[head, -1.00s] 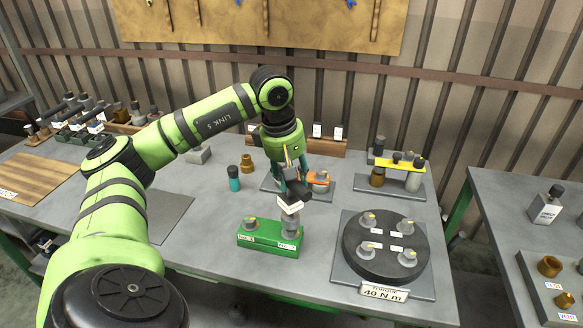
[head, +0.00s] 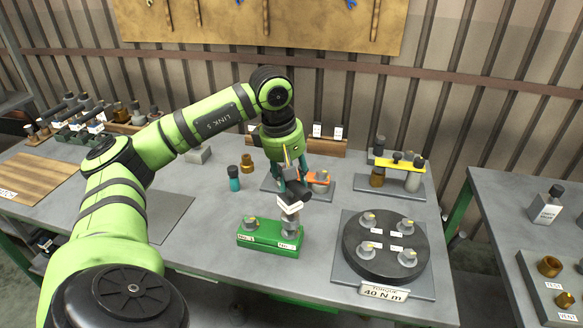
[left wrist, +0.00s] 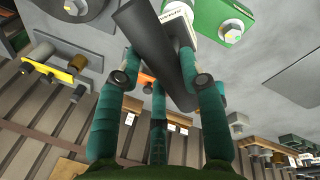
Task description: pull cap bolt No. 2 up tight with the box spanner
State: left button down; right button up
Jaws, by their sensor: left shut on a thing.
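The green block (head: 267,240) stands near the table's front edge, with a white label under each end. Its left cap bolt (head: 250,224) is bare; this also shows in the left wrist view (left wrist: 231,32). The box spanner (head: 293,190), a dark bar with a white tag and a grey shank below, stands over the right end of the block. Cap bolt No. 2 seems to be under it and is hidden. My left gripper (head: 292,178) is shut on the spanner, its teal fingers around the dark bar (left wrist: 150,45). My right gripper is not in view.
A round black plate (head: 386,262) with several bolts sits right of the block, behind a "40 N m" sign (head: 384,292). A teal bottle (head: 234,180) and a brass part (head: 247,163) stand behind left. A yellow-topped rack (head: 398,166) is back right.

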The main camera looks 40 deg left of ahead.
pick_arm(q)
jog(key=shift+f, duration=0.2)
jog(key=shift+f+b, duration=1.3)
jog(key=shift+f, duration=0.05)
jog(key=shift+m+h, duration=0.3)
jog(key=shift+m, duration=1.4)
jog(key=shift+m+g+h, duration=0.3)
jog(key=shift+m+h, duration=0.1)
jog(key=shift+m, duration=1.5)
jog(key=m+g, duration=0.1)
jog(key=m, duration=0.6)
jog(key=shift+s+d, duration=0.1)
jog(key=shift+s, duration=0.05)
jog(key=shift+n+h, duration=0.3)
jog(key=shift+r, duration=0.15)
